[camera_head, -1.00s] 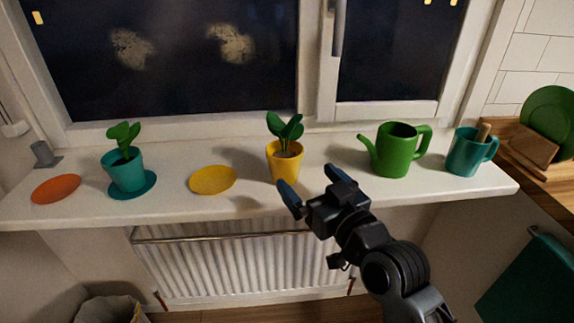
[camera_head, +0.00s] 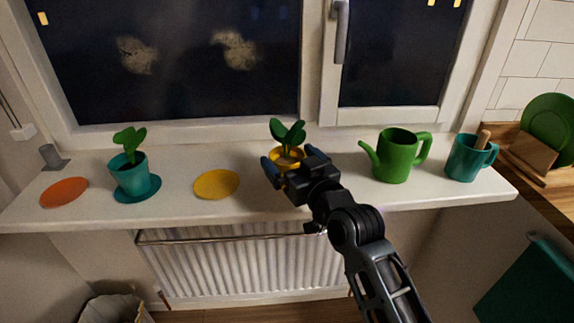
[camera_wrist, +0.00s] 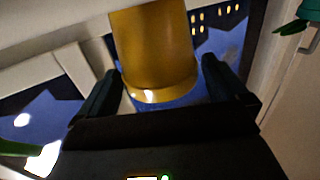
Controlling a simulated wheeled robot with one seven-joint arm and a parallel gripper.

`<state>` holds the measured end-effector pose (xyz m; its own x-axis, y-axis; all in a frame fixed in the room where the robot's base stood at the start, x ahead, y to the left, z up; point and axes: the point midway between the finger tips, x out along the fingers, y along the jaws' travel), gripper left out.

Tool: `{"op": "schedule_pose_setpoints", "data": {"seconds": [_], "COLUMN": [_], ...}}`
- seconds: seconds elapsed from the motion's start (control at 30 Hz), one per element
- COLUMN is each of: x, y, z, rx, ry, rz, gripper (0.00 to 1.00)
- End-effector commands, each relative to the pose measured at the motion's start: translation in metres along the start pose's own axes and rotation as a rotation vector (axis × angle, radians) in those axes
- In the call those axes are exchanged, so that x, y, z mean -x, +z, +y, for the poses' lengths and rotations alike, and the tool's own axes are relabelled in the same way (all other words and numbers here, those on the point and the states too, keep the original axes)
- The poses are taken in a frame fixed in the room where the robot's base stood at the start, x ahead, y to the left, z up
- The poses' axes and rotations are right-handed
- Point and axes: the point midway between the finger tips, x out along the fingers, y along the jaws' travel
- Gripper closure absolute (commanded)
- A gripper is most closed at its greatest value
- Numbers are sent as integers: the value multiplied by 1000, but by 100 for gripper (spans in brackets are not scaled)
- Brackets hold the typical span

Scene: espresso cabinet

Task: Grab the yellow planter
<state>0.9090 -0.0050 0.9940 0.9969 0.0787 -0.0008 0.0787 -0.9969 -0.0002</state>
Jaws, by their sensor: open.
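The yellow planter (camera_head: 287,156) stands upright on the white windowsill in the head view, with a green leafy plant in it. My gripper (camera_head: 290,168) is open in front of it and hides much of its lower part. In the wrist view the yellow planter (camera_wrist: 155,50) fills the upper middle.
A yellow saucer (camera_head: 216,184) lies left of the planter. Further left are a teal planter (camera_head: 131,180) on a teal saucer and an orange saucer (camera_head: 64,192). A green watering can (camera_head: 395,158) and a teal mug (camera_head: 464,160) stand to the right. The window is behind.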

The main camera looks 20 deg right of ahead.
Motion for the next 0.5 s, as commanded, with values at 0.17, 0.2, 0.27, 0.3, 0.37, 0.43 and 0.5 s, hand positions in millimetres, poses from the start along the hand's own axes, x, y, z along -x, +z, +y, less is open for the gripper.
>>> {"op": "schedule_pose_setpoints", "data": {"seconds": [0.17, 0.2, 0.27, 0.3, 0.37, 0.43, 0.5], "x": [0, 0, 0, 0, 0, 0, 0], "y": [0, 0, 0, 0, 0, 0, 0], "z": [0, 0, 0, 0, 0, 0, 0], "rx": [0, 0, 0, 0, 0, 0, 0], "ry": [0, 0, 0, 0, 0, 0, 0], "rz": [0, 0, 0, 1, 1, 1, 1], "gripper": [11, 14, 20, 24, 30, 36, 43]}}
